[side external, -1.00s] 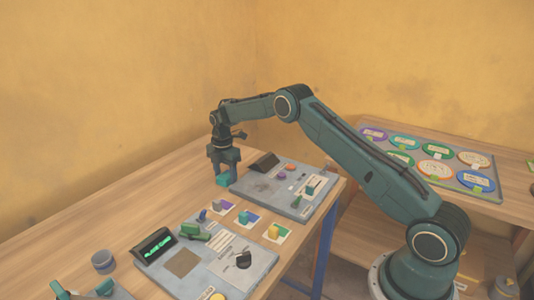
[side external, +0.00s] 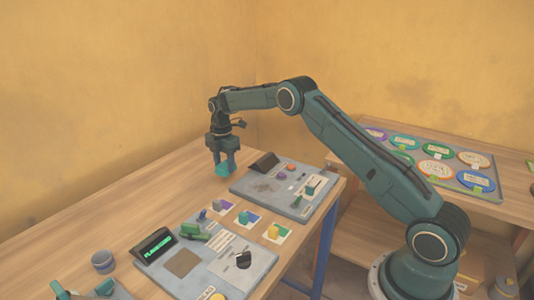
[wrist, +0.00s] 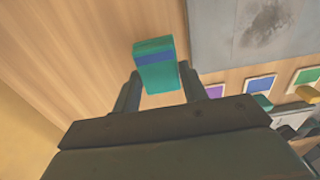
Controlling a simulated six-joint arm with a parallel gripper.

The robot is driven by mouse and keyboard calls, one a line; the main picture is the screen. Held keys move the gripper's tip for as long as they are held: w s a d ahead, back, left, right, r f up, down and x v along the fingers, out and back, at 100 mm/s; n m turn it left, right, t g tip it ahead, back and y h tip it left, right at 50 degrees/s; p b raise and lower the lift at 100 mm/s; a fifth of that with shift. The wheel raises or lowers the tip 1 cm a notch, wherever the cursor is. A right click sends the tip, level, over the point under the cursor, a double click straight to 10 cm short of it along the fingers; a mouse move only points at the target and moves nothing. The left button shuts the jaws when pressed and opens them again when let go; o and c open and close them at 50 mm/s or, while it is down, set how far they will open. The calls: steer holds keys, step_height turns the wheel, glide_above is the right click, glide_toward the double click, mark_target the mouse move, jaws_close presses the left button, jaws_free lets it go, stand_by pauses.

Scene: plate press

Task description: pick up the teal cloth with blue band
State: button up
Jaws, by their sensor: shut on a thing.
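The teal cloth with a blue band (wrist: 155,66) is a folded block held between the two fingers of my gripper (wrist: 158,88) in the wrist view. In the side external view the teal cloth (side external: 222,170) shows under my gripper (side external: 222,161), to the left of the far grey panel. My gripper points down and is shut on the cloth. The cloth appears to be just above the wooden table, but I cannot tell the gap exactly.
The far grey panel (side external: 262,187) lies to the right of my gripper. Coloured cards (side external: 248,218) with small blocks stand in front of it. The table at left is clear.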

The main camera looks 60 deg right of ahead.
mark_target(225, 166)
step_height(225, 166, up, 16)
stand_by(0.5)
stand_by(0.3)
steer(key=o, duration=0.4)
steer(key=c, duration=0.3)
steer(key=shift+c, duration=0.2)
steer(key=shift+s+f, duration=0.1)
steer(key=shift+f, duration=0.05)
steer(key=s+a+f+n, duration=0.2)
steer(key=s+f+n, duration=0.7)
steer(key=s, duration=0.5)
steer(key=shift+s+f, duration=0.25)
steer(key=shift+s, duration=0.05)
